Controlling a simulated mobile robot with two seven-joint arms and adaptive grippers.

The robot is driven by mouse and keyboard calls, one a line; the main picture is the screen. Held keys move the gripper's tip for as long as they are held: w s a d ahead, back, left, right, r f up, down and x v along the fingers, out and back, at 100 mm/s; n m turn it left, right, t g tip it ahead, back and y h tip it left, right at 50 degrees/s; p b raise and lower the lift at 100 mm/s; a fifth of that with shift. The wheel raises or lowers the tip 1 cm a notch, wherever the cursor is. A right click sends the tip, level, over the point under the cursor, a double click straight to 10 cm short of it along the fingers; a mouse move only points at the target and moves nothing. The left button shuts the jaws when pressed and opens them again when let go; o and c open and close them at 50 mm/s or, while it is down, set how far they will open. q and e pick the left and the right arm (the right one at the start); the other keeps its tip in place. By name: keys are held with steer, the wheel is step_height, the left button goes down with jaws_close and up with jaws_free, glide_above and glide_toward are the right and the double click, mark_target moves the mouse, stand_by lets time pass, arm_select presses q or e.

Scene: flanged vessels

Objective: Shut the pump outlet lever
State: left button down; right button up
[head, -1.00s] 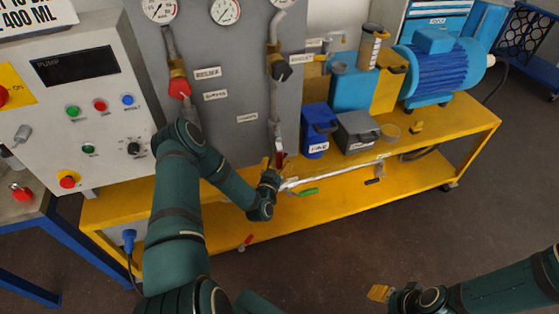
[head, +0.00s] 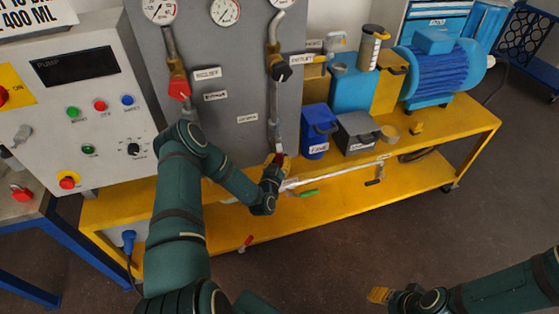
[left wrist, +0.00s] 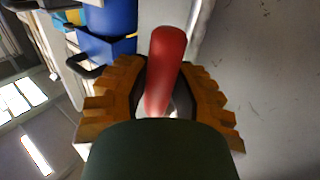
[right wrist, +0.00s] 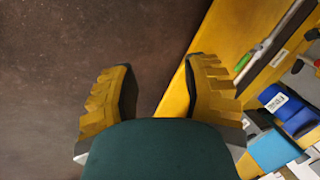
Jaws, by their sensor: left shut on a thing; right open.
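A red lever handle (head: 279,157) stands at the foot of the right-hand vertical pipe on the grey panel. In the head view my left gripper (head: 283,162) is at this handle, its fingers partly hiding it. In the left wrist view the red handle (left wrist: 167,62) stands between the two yellow fingers of my left gripper (left wrist: 162,82), which is shut on it. The handle's root is hidden behind the wrist. My right gripper (head: 379,294) is open and empty over the floor, away from the bench; its spread fingers show in the right wrist view (right wrist: 159,66).
A green-handled lever (head: 309,193) lies low beside my left gripper. Another red valve handle (head: 179,88) is on the left pipe.

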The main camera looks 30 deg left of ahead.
steer(key=shift+r, duration=0.1)
arm_select(q)
steer(key=s+a+r+m+g+y+p, duration=0.3)
steer(key=s+a+r+m+g+p, duration=0.2)
steer(key=r+m+g+p, duration=0.3)
steer(key=shift+s+a+r+m+g, duration=0.15)
steer(key=shift+s+m+g, duration=0.4)
steer(key=shift+m+g, duration=0.7)
arm_select(e)
step_height(320, 180, up, 9)
steer(key=w, duration=0.1)
steer(key=shift+w+d+t, duration=0.25)
steer(key=shift+w+t, duration=0.05)
steer(key=shift+w, duration=0.1)
arm_select(q)
steer(key=shift+m+t+p, duration=0.25)
steer(key=shift+p, duration=0.05)
steer(key=c, duration=0.7)
jaws_free()
steer(key=shift+c, duration=0.2)
steer(key=shift+r, duration=0.1)
